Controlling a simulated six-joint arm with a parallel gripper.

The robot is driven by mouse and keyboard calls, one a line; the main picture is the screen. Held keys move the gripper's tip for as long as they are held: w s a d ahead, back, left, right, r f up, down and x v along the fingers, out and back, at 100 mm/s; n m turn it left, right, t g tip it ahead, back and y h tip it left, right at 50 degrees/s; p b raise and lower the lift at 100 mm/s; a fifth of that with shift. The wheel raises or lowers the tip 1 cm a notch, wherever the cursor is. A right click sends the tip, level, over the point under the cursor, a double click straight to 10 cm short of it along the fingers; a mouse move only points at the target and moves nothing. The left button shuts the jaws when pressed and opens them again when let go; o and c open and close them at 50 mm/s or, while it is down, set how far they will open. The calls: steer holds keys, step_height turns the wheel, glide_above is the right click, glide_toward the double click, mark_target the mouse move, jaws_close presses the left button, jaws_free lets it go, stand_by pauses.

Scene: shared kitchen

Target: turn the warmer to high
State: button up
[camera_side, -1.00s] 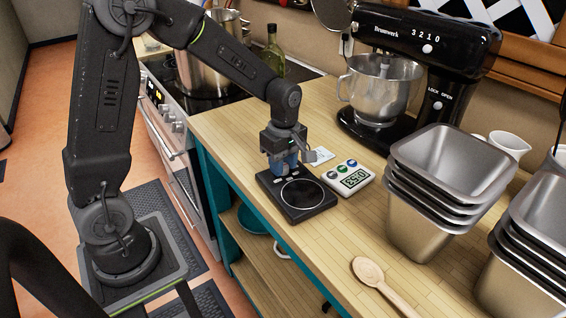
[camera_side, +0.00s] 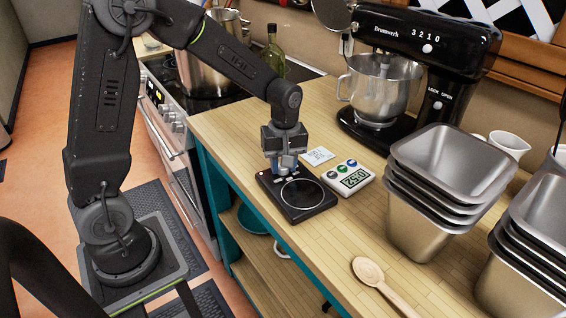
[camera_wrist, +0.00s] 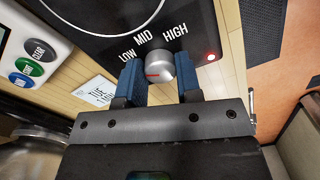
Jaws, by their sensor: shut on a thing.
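The warmer (camera_side: 302,195) is a flat black unit with a ring on top, at the counter's front edge. Its silver knob (camera_wrist: 159,66) shows in the wrist view beside the printed words LOW, MID and HIGH. A red mark on the knob lies toward its left, on the LOW side; its exact setting is hard to tell. A red light (camera_wrist: 210,57) is lit right of HIGH. My gripper (camera_side: 284,165) reaches down onto the warmer's back left corner. Its blue fingers (camera_wrist: 160,80) are shut on the knob, one on each side.
A white timer (camera_side: 348,178) stands just right of the warmer, with a small printed card (camera_side: 319,156) behind it. A stand mixer (camera_side: 410,70), stacked metal pans (camera_side: 440,190) and a wooden spoon (camera_side: 370,272) are farther right. The stove (camera_side: 190,95) is behind left.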

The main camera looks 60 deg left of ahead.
steer(key=m, duration=0.5)
steer(key=shift+m, duration=0.3)
steer(key=m, duration=0.5)
steer(key=shift+m, duration=0.3)
steer(key=m, duration=0.5)
steer(key=shift+t, duration=0.3)
steer(key=m, duration=0.5)
steer(key=o, duration=0.9)
steer(key=shift+o, duration=0.2)
step_height(320, 180, up, 14)
steer(key=shift+s+d, duration=0.15)
steer(key=shift+s, duration=0.05)
